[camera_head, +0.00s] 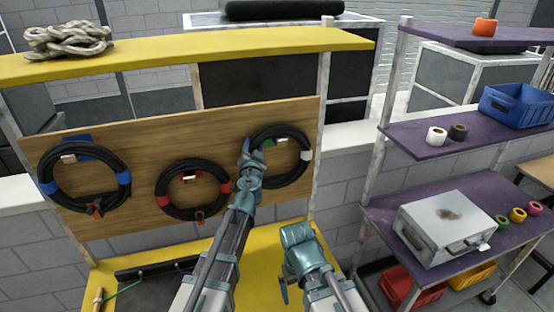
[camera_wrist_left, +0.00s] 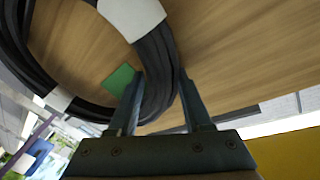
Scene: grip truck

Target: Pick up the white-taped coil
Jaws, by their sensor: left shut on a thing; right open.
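The white-taped coil (camera_head: 290,172) is a black cable loop hanging on the right of the wooden board, with white tape (camera_head: 305,155) on its right side. In the left wrist view the black cable (camera_wrist_left: 158,65) passes between the two fingers of my left gripper (camera_wrist_left: 162,95), with white tape above. My left gripper (camera_head: 247,158) is shut on the coil's left side in the head view. The coil is still against the board. My right gripper (camera_head: 285,288) is open and empty, low in front of the yellow bench.
A red-taped coil (camera_head: 178,210) and a blue-taped coil (camera_head: 75,198) hang further left on the wooden board (camera_head: 140,150). A yellow shelf (camera_head: 200,50) is above. A purple shelf unit (camera_head: 430,148) with a grey case (camera_head: 445,225) stands at the right.

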